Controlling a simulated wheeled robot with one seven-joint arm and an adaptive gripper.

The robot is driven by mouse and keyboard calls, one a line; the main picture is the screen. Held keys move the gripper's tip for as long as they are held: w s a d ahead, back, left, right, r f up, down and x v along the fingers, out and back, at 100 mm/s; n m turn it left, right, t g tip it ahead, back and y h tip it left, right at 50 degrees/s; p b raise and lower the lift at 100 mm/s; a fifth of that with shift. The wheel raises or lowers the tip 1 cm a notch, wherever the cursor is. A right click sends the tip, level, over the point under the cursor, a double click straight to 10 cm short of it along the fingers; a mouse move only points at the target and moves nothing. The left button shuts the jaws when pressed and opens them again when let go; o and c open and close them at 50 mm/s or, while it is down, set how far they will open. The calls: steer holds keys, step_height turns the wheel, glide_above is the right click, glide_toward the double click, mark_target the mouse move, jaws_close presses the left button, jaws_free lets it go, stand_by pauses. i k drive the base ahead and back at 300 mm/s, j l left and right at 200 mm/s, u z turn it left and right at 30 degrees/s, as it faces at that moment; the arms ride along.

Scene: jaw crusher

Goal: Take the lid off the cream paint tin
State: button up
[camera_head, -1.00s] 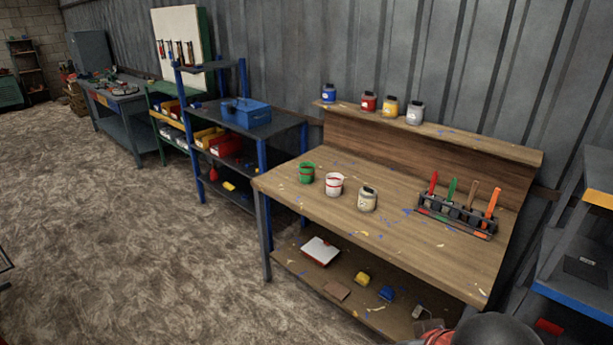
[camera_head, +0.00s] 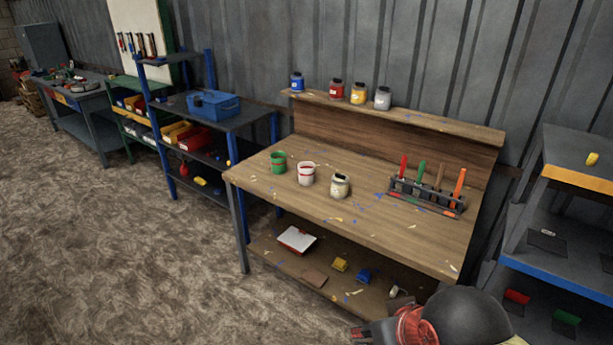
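The cream paint tin (camera_head: 340,187) stands upright on the wooden workbench (camera_head: 290,187), the rightmost of a row of three containers. A dark piece shows at its top, where the lid is; details are too small to tell. A white pot (camera_head: 306,175) with red at its rim stands to its left, and a green pot (camera_head: 278,163) stands further left. Part of my own arm, dark and red, shows at the bottom edge, below and in front of the bench. I cannot make out my gripper's fingers in this view.
A rack of coloured-handled tools (camera_head: 427,195) stands right of the tin. Several small paint jars (camera_head: 359,94) line the raised back shelf (camera_head: 420,115). A grey shelf unit (camera_head: 560,230) stands at right. Open floor (camera_head: 110,250) lies left and in front.

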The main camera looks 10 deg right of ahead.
mark_target(340, 178)
steer(key=i+z, duration=0.25)
steer(key=z, duration=0.2)
steer(key=i+j+z, duration=0.15)
steer(key=z, duration=0.3)
steer(key=i+j+z, duration=0.2)
steer(key=z, duration=0.25)
steer(key=i+j+z, duration=0.1)
steer(key=i+j, duration=0.55)
steer(key=j, duration=0.2)
steer(key=i+j+z, duration=0.15)
steer(key=i+j, duration=0.15)
steer(key=j, duration=0.15)
steer(key=i+j, duration=0.3)
steer(key=j, duration=0.15)
steer(key=z, duration=0.05)
